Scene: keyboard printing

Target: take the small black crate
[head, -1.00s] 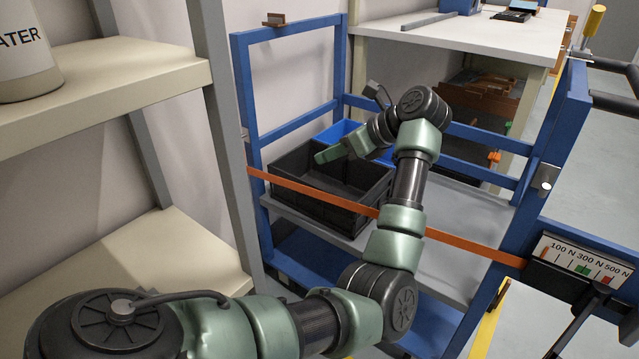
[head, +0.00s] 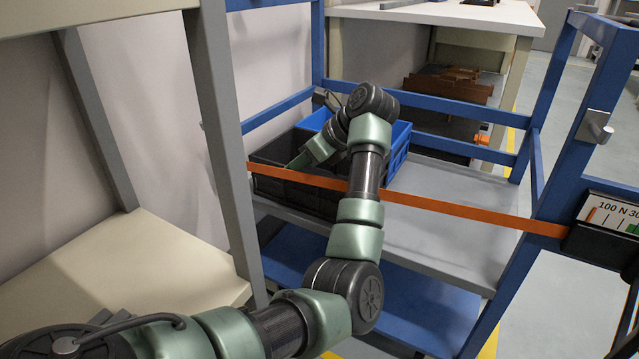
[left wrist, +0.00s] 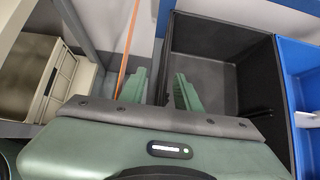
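The small black crate (head: 300,194) stands on the grey upper deck of a blue-framed cart, behind an orange strap. My left gripper (head: 316,152) is over it, and my forearm hides part of it. In the left wrist view the crate (left wrist: 205,38) is open-topped, and the part of its inside that shows looks empty. There my left gripper (left wrist: 160,90) is open, with one finger on each side of the crate's side wall. Whether the fingers touch the wall I cannot tell. My right gripper is not in view.
A blue crate (head: 400,142) stands right beside the black one. The orange strap (head: 440,206) crosses the cart's front. The deck (head: 455,185) is free to the right. A beige shelf rack (head: 130,262) stands close on the left.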

